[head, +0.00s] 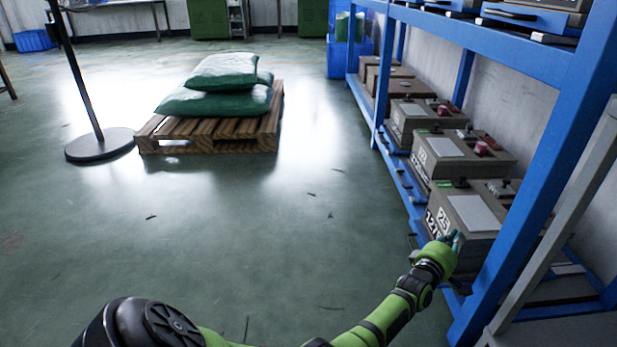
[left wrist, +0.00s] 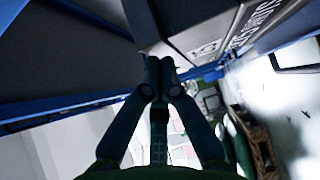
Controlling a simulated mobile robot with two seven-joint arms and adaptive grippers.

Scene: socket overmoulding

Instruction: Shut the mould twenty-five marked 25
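The mould marked 25 (head: 468,212) is a grey-brown block with a pale plate on top and white markings on its front. It sits on the low blue shelf at the right, nearest to me. Part of its front lower corner is hidden by my left gripper (head: 452,239), which is at that corner. In the left wrist view, my left gripper (left wrist: 160,66) has its fingertips together with nothing seen between them. The mould's marked face (left wrist: 207,48) is just above and right of the tips there; contact cannot be told. My right gripper is not in view.
More moulds (head: 455,155) stand behind it along the shelf. A blue rack post (head: 530,180) rises close to the right of mould 25. A wooden pallet (head: 210,133) with green sacks (head: 215,95) and a round black stand base (head: 100,145) are on the floor.

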